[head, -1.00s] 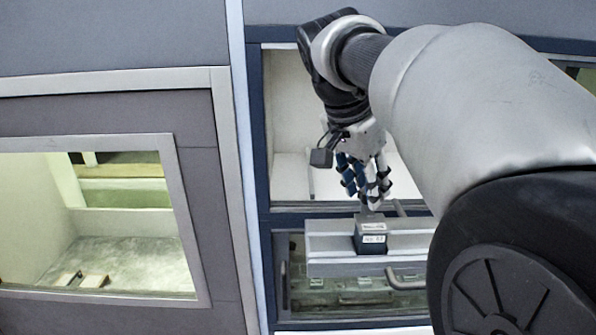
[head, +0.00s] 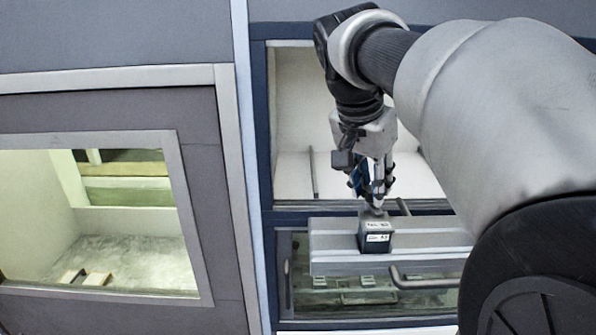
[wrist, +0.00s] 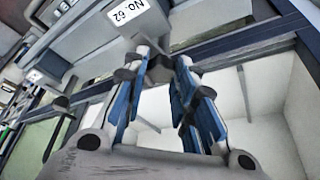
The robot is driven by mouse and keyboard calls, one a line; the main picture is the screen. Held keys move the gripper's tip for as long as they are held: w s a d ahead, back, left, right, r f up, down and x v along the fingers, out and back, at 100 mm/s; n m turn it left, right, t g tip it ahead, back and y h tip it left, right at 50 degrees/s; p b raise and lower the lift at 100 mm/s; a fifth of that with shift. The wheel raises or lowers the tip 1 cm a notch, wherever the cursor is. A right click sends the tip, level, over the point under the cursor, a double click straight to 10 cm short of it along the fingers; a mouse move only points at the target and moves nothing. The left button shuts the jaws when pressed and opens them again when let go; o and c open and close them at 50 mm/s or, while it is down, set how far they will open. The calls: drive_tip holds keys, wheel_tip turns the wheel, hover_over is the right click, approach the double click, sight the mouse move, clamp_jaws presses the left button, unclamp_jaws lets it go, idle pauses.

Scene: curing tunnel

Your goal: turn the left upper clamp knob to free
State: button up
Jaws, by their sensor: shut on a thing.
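My gripper (head: 374,206) points down and is shut on a small grey clamp knob (wrist: 160,70). In the head view the knob (head: 373,212) sits on top of a dark labelled clamp block (head: 376,228), mostly hidden by the fingertips. The block is on the left part of a light grey bar (head: 335,236). In the wrist view the fingertips (wrist: 161,62) are on both sides of the knob, and the block's white label reads "No. 62" (wrist: 127,11). I cannot tell the knob's turn position.
Behind my gripper is a white open chamber (head: 293,120) in a dark blue frame (head: 262,160). A bent grey handle (head: 415,281) is below the bar. A lit window (head: 110,215) in a grey panel is at left. My arm hides the bar's right end.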

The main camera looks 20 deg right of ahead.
drive_tip(key=n+t, duration=0.1)
drive_tip(key=n, duration=0.2)
drive_tip(key=shift+s+d+n+y+b, duration=0.1)
drive_tip(key=shift+s+n+y+b, duration=0.05)
drive_tip(key=shift+n+y+b, duration=0.2)
drive_tip(key=n+y, duration=0.1)
drive_tip(key=n, duration=0.1)
drive_tip(key=n+t, duration=0.1)
drive_tip(key=n, duration=0.1)
drive_tip(key=shift+d+y, duration=0.1)
drive_tip(key=shift+y, duration=0.25)
drive_tip(key=n+y, duration=0.1)
drive_tip(key=n, duration=0.1)
drive_tip(key=n+p, duration=0.1)
drive_tip(key=n, duration=0.1)
drive_tip(key=shift+d+n+y, duration=0.15)
drive_tip(key=shift+n+y, duration=0.2)
drive_tip(key=shift+y, duration=0.05)
drive_tip(key=shift+n+y+p, duration=0.3)
drive_tip(key=shift+n+y, duration=0.2)
drive_tip(key=shift+n, duration=1.1)
drive_tip(key=o, duration=1.1)
drive_tip(key=shift+d+r, duration=0.1)
drive_tip(key=shift+r, duration=0.05)
drive_tip(key=v, duration=1.1)
drive_tip(key=shift+s+d+r, duration=0.15)
drive_tip(key=shift+s+r, duration=0.1)
drive_tip(key=shift+r, duration=0.05)
